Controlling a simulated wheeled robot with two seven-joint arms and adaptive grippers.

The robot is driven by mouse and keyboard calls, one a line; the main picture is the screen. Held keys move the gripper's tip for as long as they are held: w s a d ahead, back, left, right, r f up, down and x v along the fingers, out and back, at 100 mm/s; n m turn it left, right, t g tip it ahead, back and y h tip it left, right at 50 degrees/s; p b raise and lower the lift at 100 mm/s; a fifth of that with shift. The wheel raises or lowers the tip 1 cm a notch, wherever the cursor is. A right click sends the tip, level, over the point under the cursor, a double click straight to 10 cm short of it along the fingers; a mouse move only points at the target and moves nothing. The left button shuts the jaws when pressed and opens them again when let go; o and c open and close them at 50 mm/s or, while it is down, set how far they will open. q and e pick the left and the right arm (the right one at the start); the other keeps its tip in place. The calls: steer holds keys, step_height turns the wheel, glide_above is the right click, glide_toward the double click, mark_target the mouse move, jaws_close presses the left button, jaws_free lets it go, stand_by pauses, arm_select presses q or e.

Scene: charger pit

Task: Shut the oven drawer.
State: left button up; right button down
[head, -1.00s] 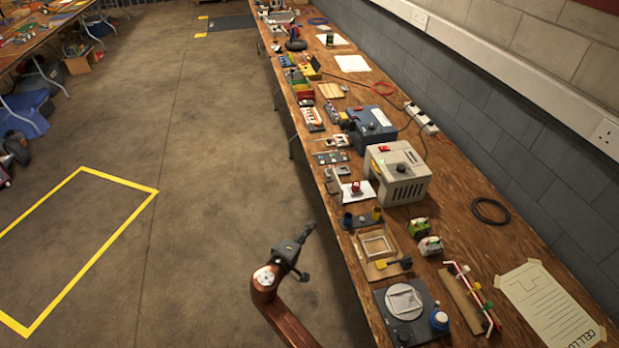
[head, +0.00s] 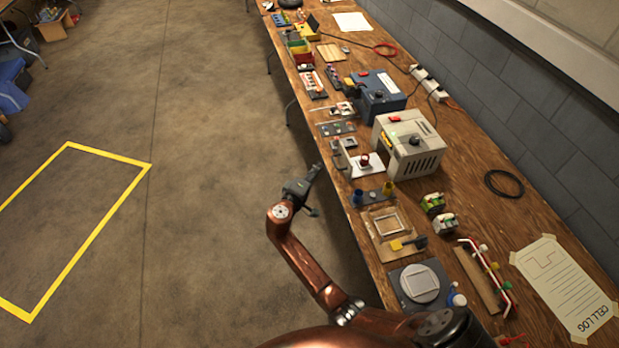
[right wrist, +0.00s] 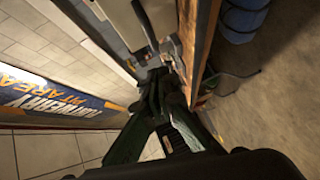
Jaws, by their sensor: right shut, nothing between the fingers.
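The oven appears to be the pale grey box (head: 408,145) with side vents and a red switch on top, standing on the wooden bench. A flat white tray-like piece with a red knob (head: 366,163), apparently its drawer, sticks out from its left side toward the bench's front edge. My right gripper (head: 316,171) is shut and empty, beyond the bench's front edge and left of the drawer, apart from it. Its dark fingers also show in the right wrist view (right wrist: 160,88), but I cannot make out the drawer there. My left gripper is not in view.
A blue machine (head: 377,97) stands behind the oven. Blue and yellow cups (head: 372,197) and a wooden frame (head: 388,225) lie nearer on the bench (head: 470,215). A black cable ring (head: 503,184) lies to the right.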

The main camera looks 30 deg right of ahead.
steer(key=d, duration=0.4)
steer(key=p, duration=0.1)
glide_above(356, 171)
steer(key=shift+d+f, duration=0.1)
steer(key=shift+f, duration=0.35)
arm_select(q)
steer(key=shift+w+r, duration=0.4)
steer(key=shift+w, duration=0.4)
arm_select(e)
steer(key=shift+w, duration=0.1)
